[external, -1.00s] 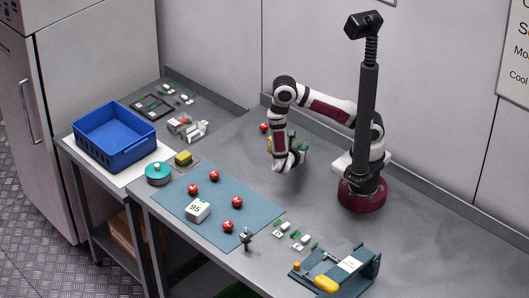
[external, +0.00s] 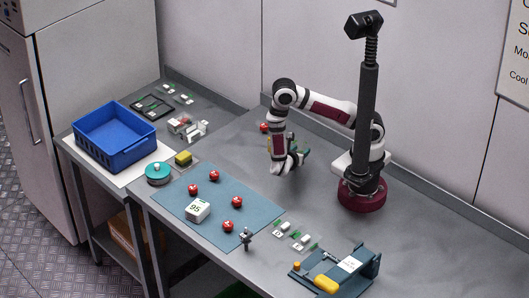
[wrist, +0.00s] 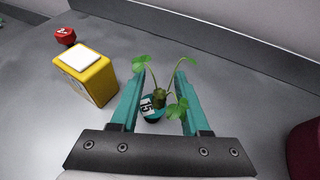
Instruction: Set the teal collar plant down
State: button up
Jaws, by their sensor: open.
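The teal collar plant (wrist: 153,113) shows in the wrist view between my fingers. It has a teal band with a white number tag, a dark base, a brown-green crown and several green leaves on thin stems. It looks upright on the grey bench; exact contact with the bench is hard to see. My gripper (wrist: 157,103) is open around it, one teal finger on each side, with a gap at the right finger. In the external view my gripper (external: 287,171) is low over the bench, and the plant is mostly hidden behind it.
A yellow block (wrist: 97,82) with a white top stands left of the plant, with a red numbered piece (wrist: 65,36) beyond it. The back wall ledge runs behind. A blue mat (external: 178,205) with red pieces, a blue crate (external: 118,158) and a blue-grey stand (external: 366,270) lie farther off.

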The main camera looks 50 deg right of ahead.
jog(key=v, duration=0.9)
jog(key=shift+s+a+r, duration=0.15)
jog(key=shift+a, duration=0.15)
jog(key=shift+s+a+r, duration=0.15)
jog(key=shift+a+r, duration=0.05)
jog(key=shift+r, duration=0.05)
jog(key=s+d+r+m+g+y, duration=0.2)
jog(key=s+r+m+y, duration=0.3)
jog(key=m, duration=0.9)
jog(key=s+d+r+m+g+y, duration=0.3)
jog(key=s+r+m+y, duration=0.3)
jog(key=m, duration=0.8)
notch_tip(320, 180, up, 4)
jog(key=d+y, duration=0.1)
jog(key=y, duration=0.2)
